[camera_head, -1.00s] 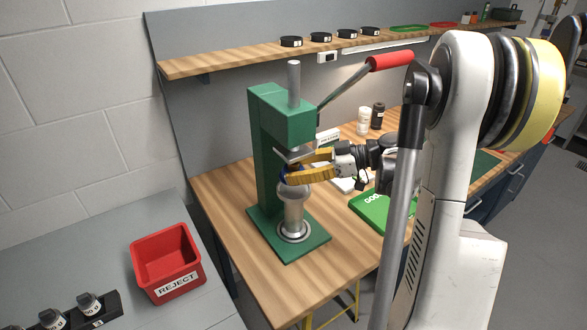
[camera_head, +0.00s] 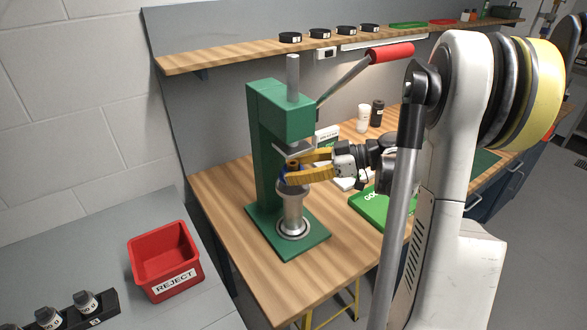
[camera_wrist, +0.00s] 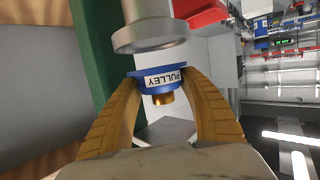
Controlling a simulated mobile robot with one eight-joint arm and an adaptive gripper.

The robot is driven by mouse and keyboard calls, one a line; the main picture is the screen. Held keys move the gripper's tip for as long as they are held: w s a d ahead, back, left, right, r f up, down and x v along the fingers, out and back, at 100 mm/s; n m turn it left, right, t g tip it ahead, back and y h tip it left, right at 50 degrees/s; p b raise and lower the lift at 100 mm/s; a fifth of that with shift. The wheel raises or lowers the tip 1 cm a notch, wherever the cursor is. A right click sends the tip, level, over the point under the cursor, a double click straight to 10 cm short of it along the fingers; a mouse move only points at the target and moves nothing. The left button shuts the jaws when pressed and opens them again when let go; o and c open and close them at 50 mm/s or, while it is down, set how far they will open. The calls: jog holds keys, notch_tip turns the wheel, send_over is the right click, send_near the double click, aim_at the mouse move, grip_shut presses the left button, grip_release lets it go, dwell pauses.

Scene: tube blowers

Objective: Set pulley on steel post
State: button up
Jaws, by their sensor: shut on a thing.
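The blue pulley (camera_head: 291,167), with a brass-coloured bushing on its upper side, is between the yellow fingers of my gripper (camera_head: 290,174). The wrist view shows the pulley (camera_wrist: 160,80) with its PULLEY label facing the camera and both fingers closed on its sides. The grey steel post (camera_head: 293,212) stands upright on the green press base, and its wide end (camera_wrist: 150,30) shows in the wrist view. The pulley is just above the post, with a small gap visible in the wrist view. The fingers hide part of the pulley in the head view.
The green press (camera_head: 265,140) stands close behind the pulley, its ram just above it and its red-handled lever (camera_head: 390,54) to the upper right. A green tray (camera_head: 371,205) lies to the right. A red REJECT bin (camera_head: 150,240) sits at the lower left.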

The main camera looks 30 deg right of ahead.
jog(key=shift+f+b, duration=1.2)
jog(key=shift+f, duration=0.3)
jog(key=o, duration=1.4)
jog(key=v, duration=1.2)
jog(key=shift+r, duration=0.1)
